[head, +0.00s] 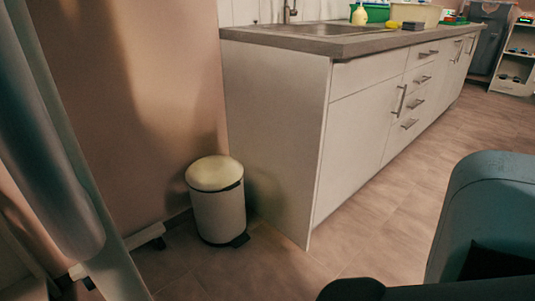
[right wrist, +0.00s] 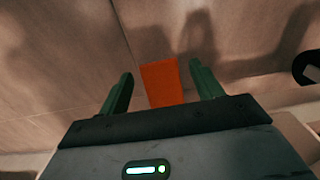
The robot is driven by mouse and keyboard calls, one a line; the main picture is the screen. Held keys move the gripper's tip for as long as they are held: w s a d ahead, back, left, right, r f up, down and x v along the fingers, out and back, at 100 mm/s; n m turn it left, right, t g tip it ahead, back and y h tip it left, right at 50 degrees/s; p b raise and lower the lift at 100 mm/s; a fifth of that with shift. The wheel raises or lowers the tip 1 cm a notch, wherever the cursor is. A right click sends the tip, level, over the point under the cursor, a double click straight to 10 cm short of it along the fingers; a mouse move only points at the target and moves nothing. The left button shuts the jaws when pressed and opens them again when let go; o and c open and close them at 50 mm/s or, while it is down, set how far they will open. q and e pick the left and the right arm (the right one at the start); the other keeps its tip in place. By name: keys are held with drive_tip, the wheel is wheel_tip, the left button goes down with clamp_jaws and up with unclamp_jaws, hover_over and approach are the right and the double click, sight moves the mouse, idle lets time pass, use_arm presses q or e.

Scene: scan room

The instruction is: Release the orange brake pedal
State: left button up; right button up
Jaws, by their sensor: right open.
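The orange brake pedal (right wrist: 162,84) shows in the right wrist view as a flat orange plate just beyond my right gripper, above the tiled floor. My right gripper (right wrist: 161,69) is open, with one green finger to the left of the pedal and one to the right. There are visible gaps between the pedal and both fingers. I cannot tell how far the pedal lies beyond the fingertips. The pedal is not seen in the head view. My left gripper is in neither view.
A black wheel-like part (right wrist: 307,68) shows at the right edge of the wrist view. In the head view, a pedal bin (head: 217,206) stands beside a white cabinet (head: 275,130) with a sink (head: 310,29). Clear tiled floor (head: 385,215) lies in front of the cabinet.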

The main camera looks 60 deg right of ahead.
drive_tip(key=shift+f, duration=0.1)
drive_tip(key=c, duration=1.4)
